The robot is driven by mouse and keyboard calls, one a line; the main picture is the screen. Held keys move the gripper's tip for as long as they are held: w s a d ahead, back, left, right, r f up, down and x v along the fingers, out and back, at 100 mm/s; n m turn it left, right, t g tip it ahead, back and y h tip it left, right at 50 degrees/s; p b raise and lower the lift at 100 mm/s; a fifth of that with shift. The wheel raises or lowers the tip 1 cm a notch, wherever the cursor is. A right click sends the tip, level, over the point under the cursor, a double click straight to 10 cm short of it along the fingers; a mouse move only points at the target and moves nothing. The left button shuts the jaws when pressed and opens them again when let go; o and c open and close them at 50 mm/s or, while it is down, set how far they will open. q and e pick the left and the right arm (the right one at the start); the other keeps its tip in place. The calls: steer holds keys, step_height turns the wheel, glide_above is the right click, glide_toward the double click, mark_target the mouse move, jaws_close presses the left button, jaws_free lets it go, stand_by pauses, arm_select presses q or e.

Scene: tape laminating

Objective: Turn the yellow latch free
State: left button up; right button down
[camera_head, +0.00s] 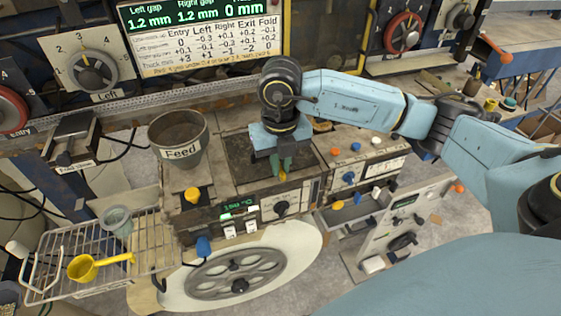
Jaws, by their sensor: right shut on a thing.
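My right gripper (282,168) reaches in from the right and points down at the front edge of the machine's top. Its greenish fingers are shut on a small yellow piece (283,177), which looks like the yellow latch. Only a little of it shows below the fingertips; the rest is hidden by the gripper. Which way the latch is turned cannot be told. Another yellow knob (192,195) sits on the front left of the same machine (250,195), apart from the gripper. My left gripper is not in view.
A "Feed" bucket (179,139) stands left of the gripper. A wire rack (60,262) with a yellow scoop (88,266) is at lower left. A gap readout (200,15) hangs behind. Orange, blue and white knobs (348,177) lie right of the gripper.

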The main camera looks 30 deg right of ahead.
steer(key=n+b, duration=0.2)
steer(key=b, duration=0.1)
steer(key=shift+f+n, duration=0.15)
steer(key=shift+n, duration=0.15)
steer(key=n+b, duration=0.2)
steer(key=shift+n, duration=0.4)
steer(key=n+b, duration=0.5)
steer(key=n, duration=0.1)
steer(key=n+b, duration=0.3)
steer(key=shift+n, duration=0.4)
steer(key=shift+r+n+b, duration=0.2)
steer(key=shift+n+b, duration=0.5)
steer(key=shift+n, duration=0.5)
steer(key=c, duration=1.5)
jaws_free()
